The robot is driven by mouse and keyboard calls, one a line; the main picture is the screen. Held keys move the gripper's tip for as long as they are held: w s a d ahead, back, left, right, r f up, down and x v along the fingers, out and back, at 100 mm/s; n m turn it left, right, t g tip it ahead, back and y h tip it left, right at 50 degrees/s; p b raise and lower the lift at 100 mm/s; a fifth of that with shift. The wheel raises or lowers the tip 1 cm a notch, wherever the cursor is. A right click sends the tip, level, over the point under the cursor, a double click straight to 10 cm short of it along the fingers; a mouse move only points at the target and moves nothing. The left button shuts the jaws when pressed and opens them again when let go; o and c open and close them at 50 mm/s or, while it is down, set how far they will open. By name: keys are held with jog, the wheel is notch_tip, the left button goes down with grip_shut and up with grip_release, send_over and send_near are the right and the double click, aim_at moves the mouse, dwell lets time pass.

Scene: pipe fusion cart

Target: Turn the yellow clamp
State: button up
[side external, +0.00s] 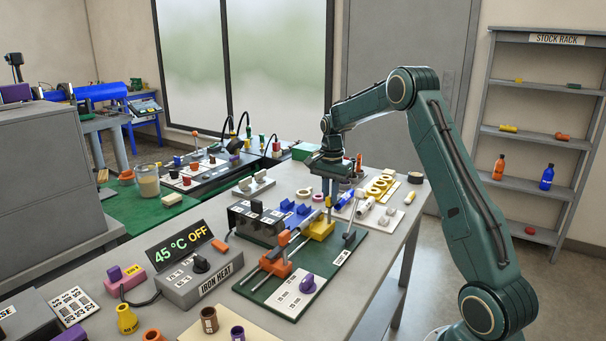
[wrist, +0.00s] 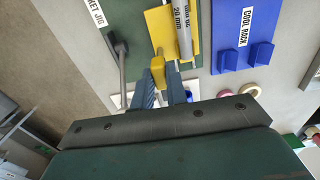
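The yellow clamp (side external: 320,228) stands at the back of the green socket jig (side external: 290,285) in the side view. In the wrist view its yellow body (wrist: 160,25) carries a grey pipe (wrist: 184,35) marked 20 mm. The clamp's upright yellow handle (wrist: 158,72) lies between the tips of my two fingers. My gripper (wrist: 160,85) points down over it; in the side view my gripper (side external: 328,188) is just above the handle. The fingers are close on both sides of the handle; whether they touch it is unclear.
A grey lever (side external: 350,236) stands close beside the clamp. The blue cool rack (wrist: 245,40) lies right of the clamp. The iron heat box (side external: 200,275) is at left.

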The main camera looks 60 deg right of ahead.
jog(key=o, duration=0.4)
jog(key=shift+o, duration=0.2)
jog(key=shift+r, duration=0.15)
notch_tip(320, 180, up, 14)
dwell(0.5)
